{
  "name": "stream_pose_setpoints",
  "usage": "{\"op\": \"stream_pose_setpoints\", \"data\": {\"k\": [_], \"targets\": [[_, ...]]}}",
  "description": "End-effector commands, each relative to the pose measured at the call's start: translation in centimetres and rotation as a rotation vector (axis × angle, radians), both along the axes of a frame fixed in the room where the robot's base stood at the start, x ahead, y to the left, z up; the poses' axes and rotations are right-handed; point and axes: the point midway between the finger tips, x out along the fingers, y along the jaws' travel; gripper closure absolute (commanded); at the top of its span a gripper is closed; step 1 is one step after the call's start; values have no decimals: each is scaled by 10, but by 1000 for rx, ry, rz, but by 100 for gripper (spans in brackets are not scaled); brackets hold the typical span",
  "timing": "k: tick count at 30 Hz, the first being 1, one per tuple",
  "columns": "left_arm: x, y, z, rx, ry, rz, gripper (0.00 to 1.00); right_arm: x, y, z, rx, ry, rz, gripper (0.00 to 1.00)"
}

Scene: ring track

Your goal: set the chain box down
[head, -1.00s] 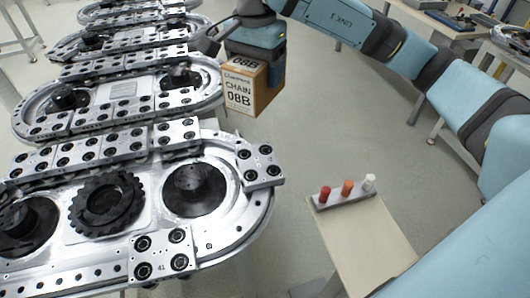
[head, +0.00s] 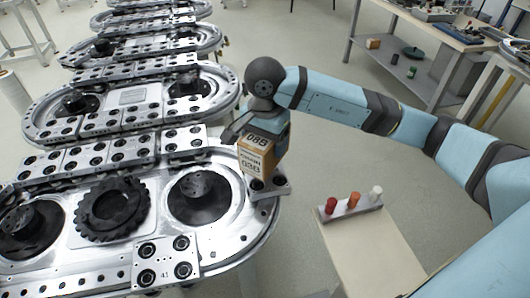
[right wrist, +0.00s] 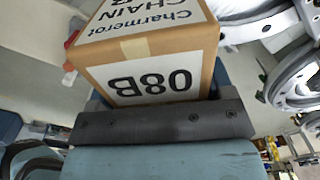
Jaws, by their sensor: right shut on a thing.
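The chain box (head: 256,157) is a brown carton with white labels reading "CHAIN 08B". In the head view it is upright at the right end of the nearest ring track (head: 262,228), over a carriage plate (head: 270,187) with black rollers. I cannot tell whether its bottom touches the plate. My right gripper (head: 262,128) is shut on the box from above. In the right wrist view the box (right wrist: 150,60) fills the upper middle, against the dark gripper edge (right wrist: 160,122). The fingertips are mostly hidden. My left gripper is not in view.
A small table (head: 375,250) at the lower right bears a grey holder (head: 352,210) with red, orange and white pieces. A black toothed wheel (head: 112,210) lies on the near track. More ring tracks stand behind. A workbench (head: 430,30) stands at the back right.

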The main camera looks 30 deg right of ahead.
Motion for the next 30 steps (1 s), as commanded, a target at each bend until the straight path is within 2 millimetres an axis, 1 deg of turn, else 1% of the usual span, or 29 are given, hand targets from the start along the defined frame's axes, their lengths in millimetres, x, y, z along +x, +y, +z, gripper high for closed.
{"op": "stream_pose_setpoints", "data": {"k": [2, 6, 9, 17, 21, 22, 25, 30], "targets": [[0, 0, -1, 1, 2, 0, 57, 0, 0, -6, 0, 0, 0, 82], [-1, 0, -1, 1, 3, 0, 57, 0, 0, -26, 0, 1, 0, 82], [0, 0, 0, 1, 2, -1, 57, 0, 0, -37, 0, 0, 0, 82], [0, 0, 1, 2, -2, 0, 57, 0, 0, -39, 1, -3, 0, 82], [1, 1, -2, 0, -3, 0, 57, 0, 0, -43, 0, -2, 1, 82], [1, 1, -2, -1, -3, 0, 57, 0, 0, -44, -1, 0, 1, 23], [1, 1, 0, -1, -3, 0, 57, 0, 0, -43, 0, 0, 0, 0], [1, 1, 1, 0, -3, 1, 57, 0, 0, -43, 0, 1, 1, 0]]}}
